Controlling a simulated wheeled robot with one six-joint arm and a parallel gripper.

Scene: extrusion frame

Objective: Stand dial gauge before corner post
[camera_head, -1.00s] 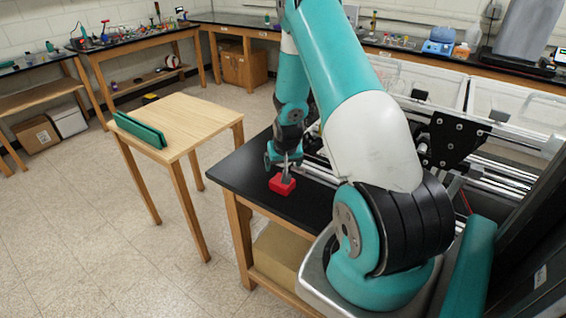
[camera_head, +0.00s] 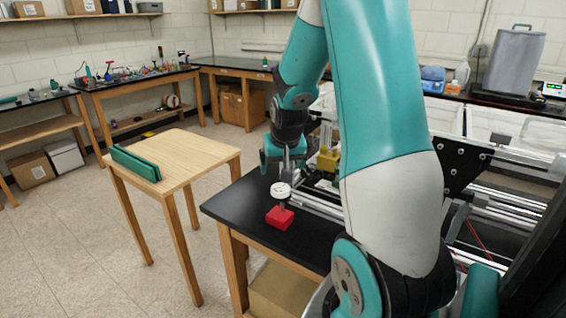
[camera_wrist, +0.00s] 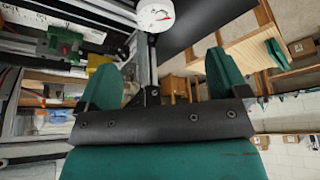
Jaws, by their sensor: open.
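The dial gauge stands upright on the black bench top, with a white round dial (camera_head: 281,190) above a red block base (camera_head: 280,218). The dial also shows at the top of the wrist view (camera_wrist: 155,14), beyond the fingertips. My gripper (camera_head: 284,167) is just above and behind the dial in the head view, apart from it. In the wrist view its two green fingers (camera_wrist: 165,75) are spread with nothing between them. The metal extrusion frame (camera_head: 318,203) lies right of the gauge. I cannot tell which part is the corner post, as my arm hides much of the frame.
A yellow part (camera_head: 328,160) sits on the frame behind the gauge. A wooden table (camera_head: 190,156) with a green piece (camera_head: 136,163) stands to the left, across a gap. The black bench top (camera_head: 240,208) is bare left of the gauge.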

